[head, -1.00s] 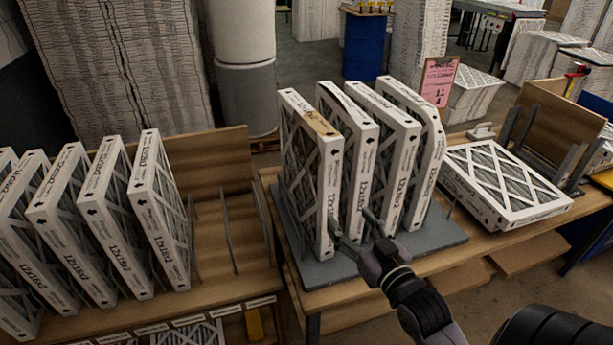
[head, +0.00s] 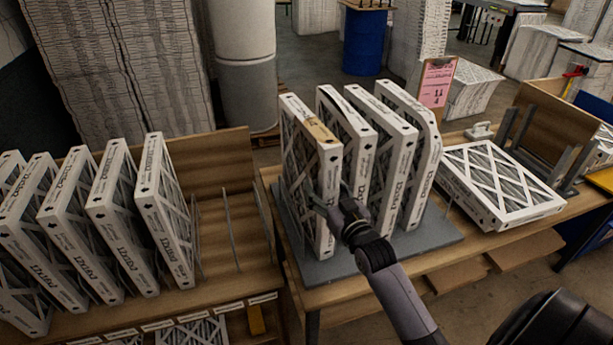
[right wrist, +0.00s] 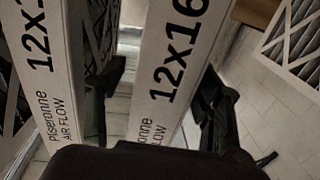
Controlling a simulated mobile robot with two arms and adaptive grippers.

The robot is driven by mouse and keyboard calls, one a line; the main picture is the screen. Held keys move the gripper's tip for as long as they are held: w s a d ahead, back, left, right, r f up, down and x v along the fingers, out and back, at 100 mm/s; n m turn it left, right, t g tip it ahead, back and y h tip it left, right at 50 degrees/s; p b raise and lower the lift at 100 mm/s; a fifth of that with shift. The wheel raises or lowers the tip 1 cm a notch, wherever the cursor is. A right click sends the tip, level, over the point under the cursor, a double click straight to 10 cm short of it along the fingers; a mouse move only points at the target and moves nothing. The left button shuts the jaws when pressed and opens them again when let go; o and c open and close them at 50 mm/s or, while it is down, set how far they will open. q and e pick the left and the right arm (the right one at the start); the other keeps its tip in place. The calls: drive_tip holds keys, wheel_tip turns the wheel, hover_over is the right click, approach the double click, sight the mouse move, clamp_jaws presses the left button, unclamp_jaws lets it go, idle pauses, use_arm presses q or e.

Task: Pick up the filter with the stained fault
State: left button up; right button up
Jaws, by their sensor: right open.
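Four white-framed filters stand upright side by side on a grey mat (head: 440,238). The leftmost one (head: 327,180) has a brown stain (head: 318,130) along its top edge near the front corner. My right gripper (head: 333,203) is open at this filter's front edge, one finger on each side. In the right wrist view the open fingers (right wrist: 160,100) straddle a filter edge marked 12x16 (right wrist: 172,65), with the neighbouring filter (right wrist: 42,70) to its left. The stain does not show there, and I cannot tell whether the fingers touch the frame. My left gripper is not in view.
Several filters (head: 115,220) lean in a wooden rack (head: 215,165) on the left, with empty slots at its right. Another filter (head: 498,185) lies flat right of the mat. A pink card (head: 436,82) stands behind, and an empty-looking slotted holder (head: 555,125) is at the right.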

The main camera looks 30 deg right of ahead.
sight(306, 178)
drive_tip(key=w, duration=0.1)
drive_tip(key=w+p, duration=0.1)
drive_tip(key=w, duration=0.2)
drive_tip(key=shift+w+d+f, duration=0.15)
drive_tip(key=shift+d+f, duration=0.1)
drive_tip(key=shift+c, duration=0.3)
clamp_jaws()
idle(0.3)
